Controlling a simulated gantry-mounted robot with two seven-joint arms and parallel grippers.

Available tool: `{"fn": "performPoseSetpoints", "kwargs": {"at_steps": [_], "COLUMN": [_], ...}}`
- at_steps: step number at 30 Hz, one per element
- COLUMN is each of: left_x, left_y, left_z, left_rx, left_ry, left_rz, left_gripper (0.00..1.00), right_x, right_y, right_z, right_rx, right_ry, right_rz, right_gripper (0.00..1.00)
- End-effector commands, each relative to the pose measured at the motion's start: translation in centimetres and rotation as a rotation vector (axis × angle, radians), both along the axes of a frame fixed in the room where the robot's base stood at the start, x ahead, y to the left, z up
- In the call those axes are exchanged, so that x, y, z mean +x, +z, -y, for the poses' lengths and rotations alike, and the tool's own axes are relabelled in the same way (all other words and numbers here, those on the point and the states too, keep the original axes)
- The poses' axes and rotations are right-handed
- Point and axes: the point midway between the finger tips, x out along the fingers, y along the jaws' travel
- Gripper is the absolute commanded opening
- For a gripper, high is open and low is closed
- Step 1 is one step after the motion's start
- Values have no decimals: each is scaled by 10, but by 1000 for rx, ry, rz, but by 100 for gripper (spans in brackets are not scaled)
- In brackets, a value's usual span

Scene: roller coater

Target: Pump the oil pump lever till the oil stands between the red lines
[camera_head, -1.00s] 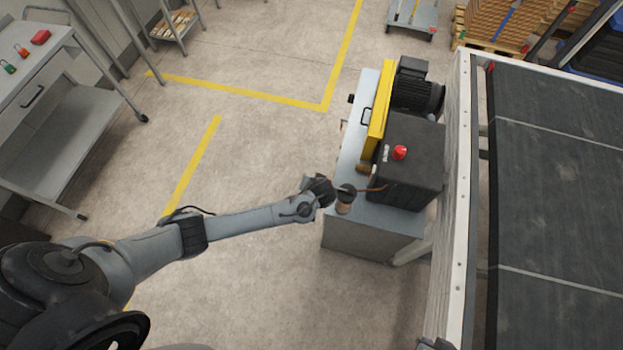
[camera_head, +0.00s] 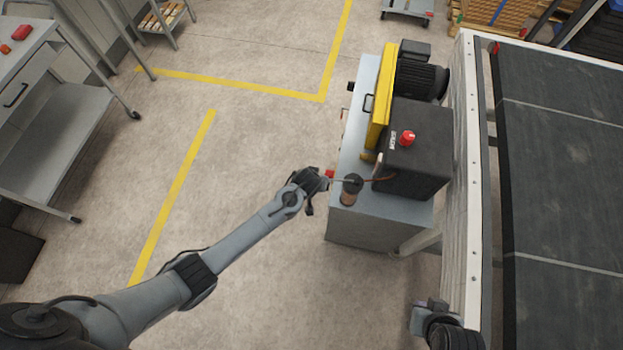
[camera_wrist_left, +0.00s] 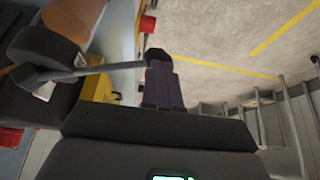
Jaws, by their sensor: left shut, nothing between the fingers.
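The oil pump (camera_head: 352,184) has a dark cap and a brownish reservoir (camera_head: 348,199) at the near end of the grey cabinet. In the left wrist view the reservoir (camera_wrist_left: 75,18) is at the upper left. The pump lever (camera_wrist_left: 100,69) is a thin grey rod reaching from the dark pump head toward my fingers. My left gripper (camera_head: 317,180) is left of the pump, shut and empty; its fingers (camera_wrist_left: 158,65) are at the lever's outer end, contact unclear. Red lines and oil level cannot be made out. My right gripper (camera_head: 428,318) shows partly at the bottom right, its jaws unclear.
The cabinet (camera_head: 375,232) carries a black box with a red button (camera_head: 407,138), a yellow guard (camera_head: 383,95) and a motor (camera_head: 422,80). A dark conveyor belt (camera_head: 560,170) with a white side frame is at right. Floor left of the cabinet is clear.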

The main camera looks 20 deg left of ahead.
Motion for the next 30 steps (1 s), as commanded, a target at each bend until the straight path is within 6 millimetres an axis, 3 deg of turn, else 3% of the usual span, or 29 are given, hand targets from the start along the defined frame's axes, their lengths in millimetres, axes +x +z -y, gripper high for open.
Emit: {"fn": "performPoseSetpoints", "kwargs": {"at_steps": [1, 11, 22, 30], "left_x": [-5, -8, -17, -40], "left_y": [-9, -2, 43, 81], "left_z": [-2, -1, 2, 7], "left_rx": [4, 4, 3, 1], "left_ry": [-1, -2, -3, -4], "left_rz": [-13, -15, -6, -1], "left_gripper": [0, 0, 0, 0], "right_x": [0, 0, 0, 0], "right_y": [-2, 7, 61, 54], "right_z": [0, -1, 0, 2], "right_rx": [1, 2, -1, -6], "right_ry": [-1, -1, 1, 4], "right_rz": [0, 0, 0, -1], "right_gripper": [0, 0, 0, 0]}}
